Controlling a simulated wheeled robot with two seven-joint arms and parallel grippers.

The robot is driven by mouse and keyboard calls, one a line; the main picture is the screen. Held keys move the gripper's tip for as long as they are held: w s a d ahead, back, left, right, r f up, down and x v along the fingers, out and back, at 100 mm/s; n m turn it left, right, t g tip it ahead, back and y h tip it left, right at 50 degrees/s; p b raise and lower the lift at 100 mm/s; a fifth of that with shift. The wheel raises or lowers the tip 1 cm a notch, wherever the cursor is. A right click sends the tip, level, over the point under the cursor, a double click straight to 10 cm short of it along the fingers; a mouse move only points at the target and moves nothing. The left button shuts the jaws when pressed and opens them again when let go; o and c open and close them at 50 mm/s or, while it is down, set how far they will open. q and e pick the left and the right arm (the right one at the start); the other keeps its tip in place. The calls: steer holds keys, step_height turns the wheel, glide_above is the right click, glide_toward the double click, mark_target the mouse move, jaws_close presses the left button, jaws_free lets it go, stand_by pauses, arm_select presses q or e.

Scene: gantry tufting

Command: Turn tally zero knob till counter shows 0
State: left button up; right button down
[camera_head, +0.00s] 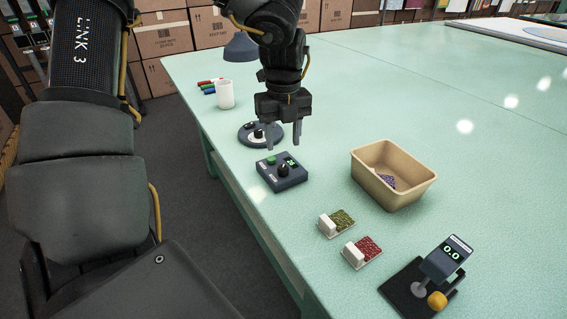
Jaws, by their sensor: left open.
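My left gripper (282,145) is open and points down with nothing between its fingers. It is above the near edge of the table, over or just behind a dark control box (283,176). The box has a green button, a black knob (283,170) and a small green display too small to read surely. At the lower right, a dark counter-like device (446,259) on a black base has two green digits that look like zeros, and a yellow-orange knob (437,300) low on its side. I cannot tell which of the two is the tally. My right gripper is not in view.
A round dark device (247,134) lies behind the control box. A tan bin (368,184) holds purple material. Two sample cards (335,224) (361,253), green and red, lie in front. The right tabletop is clear.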

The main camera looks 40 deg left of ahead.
mark_target(283, 168)
arm_select(q)
step_height(283, 168, down, 8)
steer(key=shift+r, duration=0.15)
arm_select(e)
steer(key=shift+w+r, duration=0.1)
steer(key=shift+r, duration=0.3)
arm_select(q)
steer(key=c, duration=0.9)
steer(key=shift+c, duration=0.5)
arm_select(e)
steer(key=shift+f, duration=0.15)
